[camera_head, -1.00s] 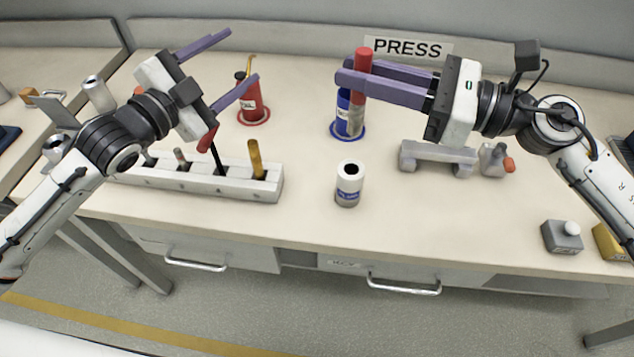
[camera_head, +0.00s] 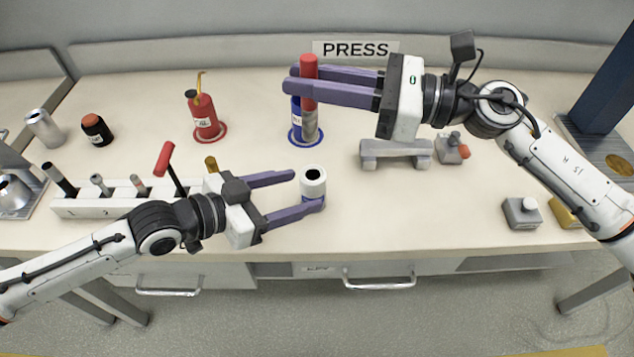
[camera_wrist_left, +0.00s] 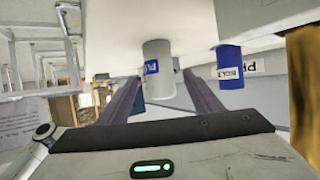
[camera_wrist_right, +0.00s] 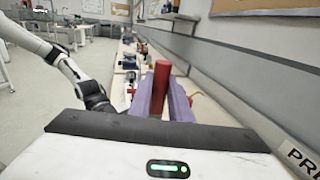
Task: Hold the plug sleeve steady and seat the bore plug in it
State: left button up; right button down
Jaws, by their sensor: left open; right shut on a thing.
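The plug sleeve (camera_head: 313,183) is a short white cylinder with a dark bore and a blue label, upright on the bench; it also shows in the left wrist view (camera_wrist_left: 158,68). My left gripper (camera_head: 309,190) is open, with its fingers reaching either side of the sleeve; contact cannot be told. My right gripper (camera_head: 288,80) is shut on the bore plug (camera_head: 309,85), which has a red upper part and a grey lower part. The plug is upright, behind the sleeve and in front of the blue bottle. Its red part shows between the fingers in the right wrist view (camera_wrist_right: 161,88).
A blue bottle (camera_head: 296,118) stands behind the sleeve, a red oil can (camera_head: 203,115) left of it. A white tool rack (camera_head: 85,207) is at the left. A grey cradle (camera_head: 395,150) and a small grey button box (camera_head: 521,213) are at the right. Bench around the sleeve's right is clear.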

aim_at(329, 193)
pick_arm(q)
jog(key=x, duration=0.9)
jog(key=shift+w+d, duration=0.15)
jog(key=c, duration=1.1)
jog(key=shift+c, duration=0.2)
pick_arm(e)
jog(key=shift+w+r+m+t, duration=0.15)
jog(key=shift+m+t, duration=0.15)
jog(key=shift+t, duration=0.2)
jog(key=shift+d+r+m+t+h, duration=0.15)
jog(key=shift+r+m+t+h, duration=0.25)
jog(key=shift+t, duration=0.3)
jog(key=shift+s+f, duration=0.2)
jog(key=shift+f, duration=4.7)
